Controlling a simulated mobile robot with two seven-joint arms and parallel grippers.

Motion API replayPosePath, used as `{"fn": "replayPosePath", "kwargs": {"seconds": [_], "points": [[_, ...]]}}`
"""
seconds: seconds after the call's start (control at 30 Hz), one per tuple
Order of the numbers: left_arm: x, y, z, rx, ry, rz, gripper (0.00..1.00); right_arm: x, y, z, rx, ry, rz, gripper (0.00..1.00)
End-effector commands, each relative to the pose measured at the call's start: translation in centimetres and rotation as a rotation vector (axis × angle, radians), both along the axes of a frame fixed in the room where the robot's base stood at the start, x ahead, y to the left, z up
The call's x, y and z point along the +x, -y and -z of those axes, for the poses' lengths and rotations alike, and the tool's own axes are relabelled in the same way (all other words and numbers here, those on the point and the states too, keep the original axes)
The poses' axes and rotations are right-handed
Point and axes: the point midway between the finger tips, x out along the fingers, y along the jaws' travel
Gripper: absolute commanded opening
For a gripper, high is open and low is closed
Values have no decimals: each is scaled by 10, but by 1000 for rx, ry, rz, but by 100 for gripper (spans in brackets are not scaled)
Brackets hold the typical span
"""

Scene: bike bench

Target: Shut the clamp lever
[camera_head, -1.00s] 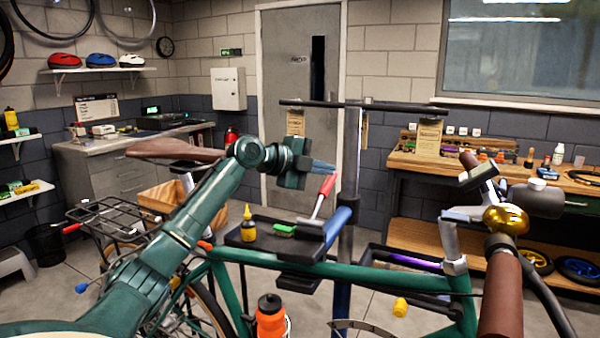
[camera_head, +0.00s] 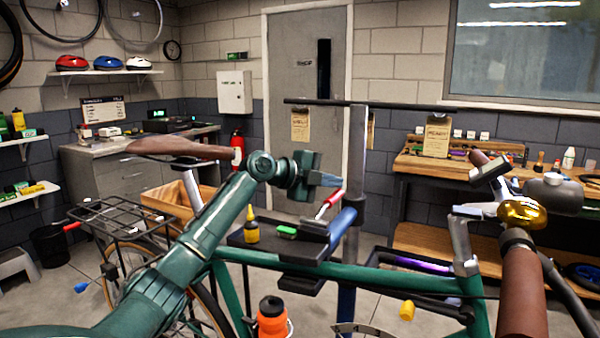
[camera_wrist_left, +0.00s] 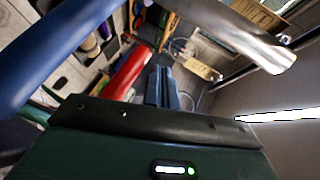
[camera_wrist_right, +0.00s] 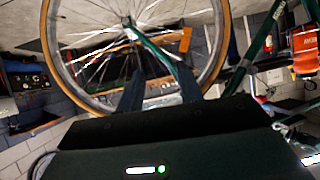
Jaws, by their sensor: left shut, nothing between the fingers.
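The clamp lever (camera_head: 332,199) has a red handle on a metal shaft and leans up to the right beside the blue clamp tube (camera_head: 343,220) of the stand. My left gripper (camera_head: 337,181) is shut and empty, its tips just above the top of the red handle. In the left wrist view the shut fingers (camera_wrist_left: 161,86) are close beside the red handle (camera_wrist_left: 131,72); I cannot tell whether they touch it. The blue tube (camera_wrist_left: 52,55) crosses at the left there. My right gripper (camera_wrist_right: 158,92) shows only in its wrist view, open and empty, in front of a bike wheel.
The green bike frame (camera_head: 360,278) hangs below the clamp. A dark tray (camera_head: 262,241) with a yellow bottle (camera_head: 251,226) and a green block (camera_head: 286,232) is left of the lever. The stand's post (camera_head: 357,150) rises behind it. The handlebar grip (camera_head: 524,285) is at right.

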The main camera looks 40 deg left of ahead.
Motion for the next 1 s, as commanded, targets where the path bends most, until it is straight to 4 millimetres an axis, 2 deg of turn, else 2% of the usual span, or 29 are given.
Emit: {"fn": "replayPosePath", "kwargs": {"seconds": [0.27, 0.37, 0.47, 0.8, 1.0], "points": [[0, 0, 0, 0, 0, 0, 0, 0, 0, 0, 0, 1, 2, 36], [0, 0, -6, 0, 2, 0, 0, 1, 1, 1, 0, 0, 5, 36], [0, 0, -20, 1, 5, 1, 0, 1, 1, 3, 1, -2, 7, 36], [0, 0, -84, 0, 5, 0, 0, 2, 1, 2, 1, -1, 8, 36], [0, 0, -99, 0, 1, 0, 0, 2, 1, 1, 0, -2, 9, 36]]}}
